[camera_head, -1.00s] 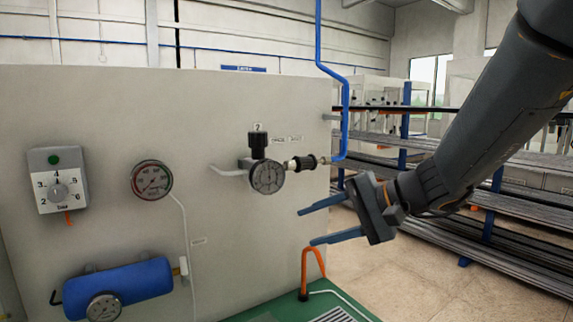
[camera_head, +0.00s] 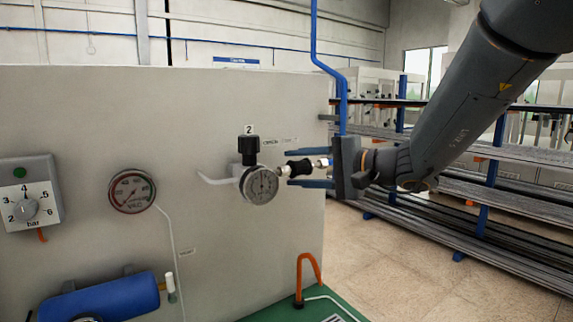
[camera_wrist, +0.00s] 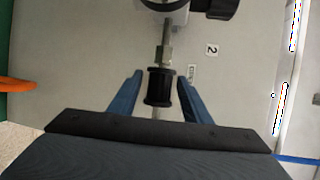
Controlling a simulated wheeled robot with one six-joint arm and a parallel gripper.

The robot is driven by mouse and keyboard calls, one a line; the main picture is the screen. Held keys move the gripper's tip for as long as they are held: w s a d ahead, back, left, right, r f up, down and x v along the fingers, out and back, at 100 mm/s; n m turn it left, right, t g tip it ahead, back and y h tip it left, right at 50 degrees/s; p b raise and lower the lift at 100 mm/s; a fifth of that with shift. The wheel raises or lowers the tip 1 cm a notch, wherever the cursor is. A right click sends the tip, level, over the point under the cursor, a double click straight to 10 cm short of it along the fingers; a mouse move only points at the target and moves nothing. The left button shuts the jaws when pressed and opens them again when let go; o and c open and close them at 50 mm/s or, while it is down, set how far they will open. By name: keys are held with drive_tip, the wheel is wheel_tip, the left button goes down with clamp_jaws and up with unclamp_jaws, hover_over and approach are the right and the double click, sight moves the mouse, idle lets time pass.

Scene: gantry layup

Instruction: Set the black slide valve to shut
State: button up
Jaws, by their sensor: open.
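The black slide valve (camera_head: 299,168) is a ribbed black sleeve on a thin metal line, right of the round gauge on the panel. It also shows in the wrist view (camera_wrist: 160,87), between my two blue fingers. My gripper (camera_head: 288,168) is open, with one finger above and one below the sleeve in the head view. In the wrist view there is a gap on each side of the sleeve, so the fingers (camera_wrist: 157,82) appear not to touch it. A steel hex fitting (camera_wrist: 164,54) sits beyond the sleeve. I cannot tell the sleeve's set position.
A blue pipe (camera_head: 342,100) runs down close to my gripper. An orange hook-shaped tube (camera_head: 308,275) rises from the green surface below. Racks (camera_head: 500,185) stand at the right.

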drive_tip(key=p+x, duration=0.1)
drive_tip(key=x, duration=0.2)
drive_tip(key=shift+w+a, duration=0.2)
drive_tip(key=shift+a, duration=0.15)
drive_tip(key=shift+f, duration=0.1)
clamp_jaws()
